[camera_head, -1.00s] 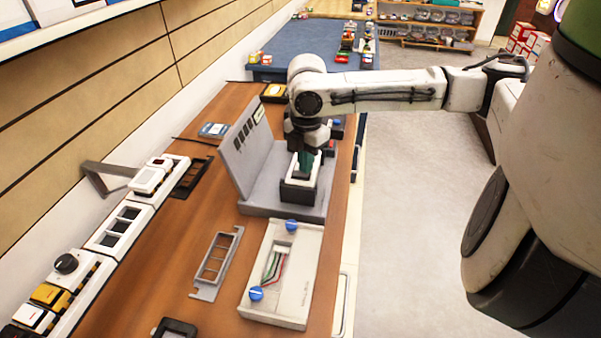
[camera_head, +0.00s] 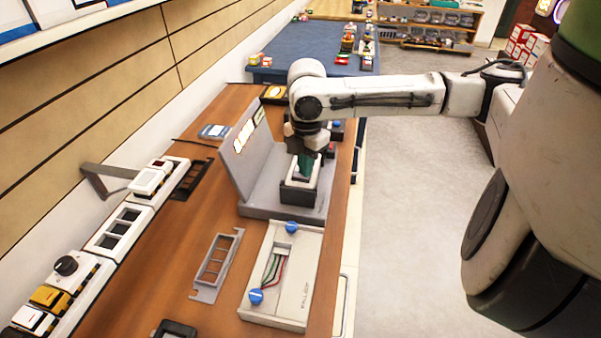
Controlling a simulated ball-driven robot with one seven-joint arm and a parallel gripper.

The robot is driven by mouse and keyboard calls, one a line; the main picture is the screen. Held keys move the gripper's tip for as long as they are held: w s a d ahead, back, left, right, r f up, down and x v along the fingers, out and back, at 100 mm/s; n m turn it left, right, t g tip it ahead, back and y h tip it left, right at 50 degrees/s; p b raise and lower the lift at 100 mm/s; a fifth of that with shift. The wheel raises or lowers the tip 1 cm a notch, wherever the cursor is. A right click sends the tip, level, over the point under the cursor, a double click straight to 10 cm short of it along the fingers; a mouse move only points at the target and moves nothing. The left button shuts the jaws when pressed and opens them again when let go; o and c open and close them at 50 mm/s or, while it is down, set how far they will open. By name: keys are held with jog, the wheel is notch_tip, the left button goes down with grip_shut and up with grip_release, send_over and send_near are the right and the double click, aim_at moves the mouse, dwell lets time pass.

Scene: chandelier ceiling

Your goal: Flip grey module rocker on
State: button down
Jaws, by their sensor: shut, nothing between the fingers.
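A grey L-shaped stand (camera_head: 257,204) with an upright back panel is on the wooden workbench. On its base sits a module in a dark and white frame (camera_head: 300,192). My gripper (camera_head: 305,172), with green fingertips, points down into the top of this frame. The fingers are shut with nothing between them. The fingertips and my wrist hide most of the rocker, so its position cannot be seen. Windows (camera_head: 243,134) on the back panel glow pale yellow.
A white wiring box (camera_head: 305,290) with blue knobs and a loose grey bracket (camera_head: 217,262) lie in front of the stand. White module frames (camera_head: 118,229) line the wall at left. Bare wood (camera_head: 180,265) lies between them.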

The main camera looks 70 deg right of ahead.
notch_tip(320, 180, up, 7)
jog(key=p, duration=0.5)
jog(key=shift+f+p, duration=0.2)
jog(key=shift+p, duration=0.15)
dwell(0.3)
